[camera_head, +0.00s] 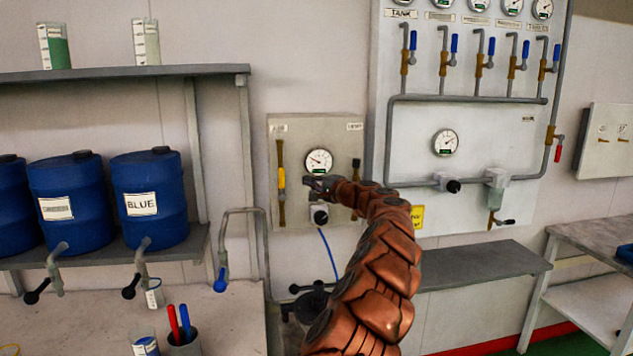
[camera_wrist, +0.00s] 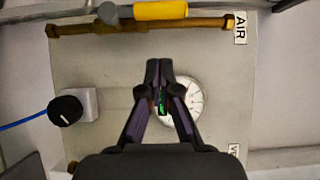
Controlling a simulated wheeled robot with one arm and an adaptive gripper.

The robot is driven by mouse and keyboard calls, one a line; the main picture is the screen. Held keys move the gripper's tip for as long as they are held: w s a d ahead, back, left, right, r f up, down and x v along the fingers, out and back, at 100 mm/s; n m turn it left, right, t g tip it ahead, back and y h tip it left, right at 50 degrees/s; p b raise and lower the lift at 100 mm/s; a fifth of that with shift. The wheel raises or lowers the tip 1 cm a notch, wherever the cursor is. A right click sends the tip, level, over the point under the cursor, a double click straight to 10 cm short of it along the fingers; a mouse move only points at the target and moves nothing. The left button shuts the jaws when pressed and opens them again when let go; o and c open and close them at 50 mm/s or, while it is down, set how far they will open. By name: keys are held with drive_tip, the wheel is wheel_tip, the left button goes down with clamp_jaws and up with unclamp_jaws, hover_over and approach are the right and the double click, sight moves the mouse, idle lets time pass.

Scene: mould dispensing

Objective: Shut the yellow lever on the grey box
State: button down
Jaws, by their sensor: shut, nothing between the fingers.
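The grey box (camera_head: 345,130) hangs on the wall, with a round gauge (camera_head: 319,161) in its middle. The yellow lever (camera_head: 282,180) is on the upright brass pipe at the box's left side and lies along the pipe. In the wrist view the yellow lever (camera_wrist: 160,10) shows at the top edge, beside the brass pipe (camera_wrist: 80,28) with the AIR label at its end. My gripper (camera_head: 308,183) is in front of the box, just right of the lever and apart from it. In the wrist view its fingertips (camera_wrist: 158,66) are together and empty, partly covering the gauge.
A black knob (camera_head: 320,216) with a blue hose sits low on the box. A second pipe with a black handle (camera_head: 356,163) is at the box's right side. A shelf with blue drums (camera_head: 150,200) stands left. A larger valve panel (camera_head: 480,120) is right.

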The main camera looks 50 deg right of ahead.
sight(282, 183)
drive_tip(key=shift+w+a+p, duration=0.35)
drive_tip(key=shift+w+a, duration=0.05)
drive_tip(key=shift+w, duration=0.35)
drive_tip(key=shift+w+a+p, duration=0.3)
drive_tip(key=shift+w+a, duration=0.15)
drive_tip(key=shift+w, duration=0.3)
drive_tip(key=shift+w+a+p, duration=0.35)
drive_tip(key=shift+w+a, duration=0.05)
drive_tip(key=shift+w, duration=0.35)
